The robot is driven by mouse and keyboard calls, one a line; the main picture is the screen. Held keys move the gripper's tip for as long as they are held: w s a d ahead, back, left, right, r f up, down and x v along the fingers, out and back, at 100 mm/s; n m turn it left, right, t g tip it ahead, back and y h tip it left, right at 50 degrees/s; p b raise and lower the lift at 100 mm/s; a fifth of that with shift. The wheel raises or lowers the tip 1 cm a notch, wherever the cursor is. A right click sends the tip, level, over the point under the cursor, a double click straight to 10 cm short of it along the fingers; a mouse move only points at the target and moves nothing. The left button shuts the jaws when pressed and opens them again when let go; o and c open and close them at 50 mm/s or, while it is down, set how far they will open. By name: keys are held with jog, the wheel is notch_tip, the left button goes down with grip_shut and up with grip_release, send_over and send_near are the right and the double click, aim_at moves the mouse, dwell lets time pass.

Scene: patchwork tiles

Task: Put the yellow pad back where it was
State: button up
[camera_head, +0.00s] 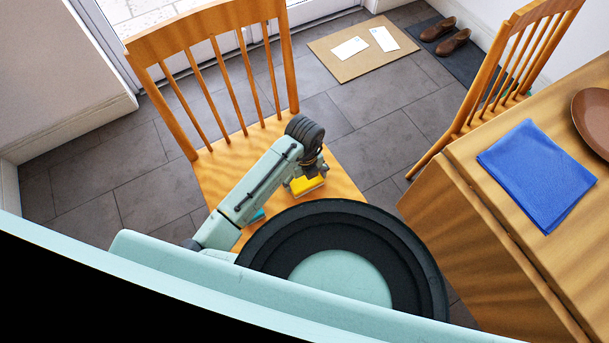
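The yellow pad (308,184) shows just below my gripper (305,179), over the seat of the near wooden chair (223,181). A pale edge shows along the pad's near side. My gripper points down at the pad, and its fingers are small and partly hidden by the wrist. I cannot tell whether the fingers are closed on the pad or whether the pad rests on the seat. A small blue thing (258,215) lies on the seat, partly hidden by my arm.
A wooden table (465,167) with a blue cloth (540,172) and a brown plate (597,118) stands at right, beside a second chair (507,75). A tan mat (335,63) with white papers and brown shoes (453,42) lie on the floor behind. Grey tiles between are clear.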

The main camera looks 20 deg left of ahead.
jog(key=o, duration=0.9)
jog(key=shift+o, duration=0.2)
jog(key=shift+r, duration=0.1)
notch_tip(320, 180, up, 12)
jog(key=b, duration=0.1)
